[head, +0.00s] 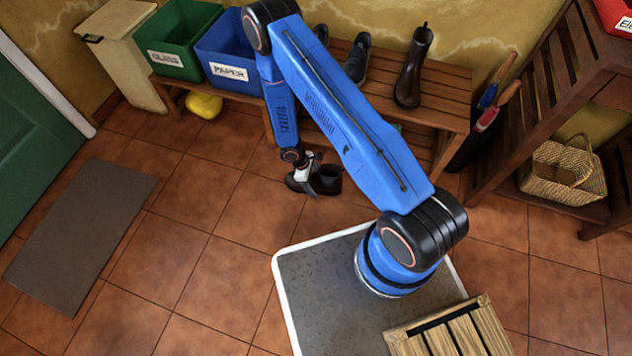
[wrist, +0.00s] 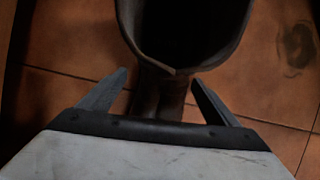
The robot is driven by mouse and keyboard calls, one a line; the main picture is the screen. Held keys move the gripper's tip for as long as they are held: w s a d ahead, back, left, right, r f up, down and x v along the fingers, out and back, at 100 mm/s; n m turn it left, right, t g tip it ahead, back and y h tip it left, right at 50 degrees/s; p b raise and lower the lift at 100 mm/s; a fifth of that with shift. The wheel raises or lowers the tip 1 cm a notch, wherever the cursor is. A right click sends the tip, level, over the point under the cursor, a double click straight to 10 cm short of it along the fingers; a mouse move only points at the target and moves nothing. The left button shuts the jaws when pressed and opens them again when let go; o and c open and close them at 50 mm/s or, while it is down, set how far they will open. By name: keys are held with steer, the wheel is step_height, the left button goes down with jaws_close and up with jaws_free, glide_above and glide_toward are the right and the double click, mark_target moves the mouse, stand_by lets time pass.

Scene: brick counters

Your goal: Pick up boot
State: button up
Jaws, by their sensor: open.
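A dark boot (head: 329,181) stands on the tiled floor in front of the bench, partly hidden by my gripper (head: 314,180) in the head view. Dark footwear shows on both sides of the gripper there; I cannot tell whether it is one boot or a pair. In the wrist view the boot (wrist: 170,98) has its wide dark opening at the top, and its shaft lies between the two fingers of my gripper (wrist: 160,78). The fingers are open with gaps on both sides. Another tall brown boot (head: 413,68) stands upright on the bench.
The slatted wooden bench (head: 446,95) holds a dark shoe (head: 358,60), a green glass bin (head: 182,42) and a blue paper bin (head: 225,52). A wicker basket (head: 563,172) sits on a shelf at right. A grey mat (head: 80,230) lies at left; the floor between is clear.

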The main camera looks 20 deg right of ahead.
steer(key=c, duration=1.5)
steer(key=shift+o, duration=0.2)
steer(key=shift+r, duration=0.1)
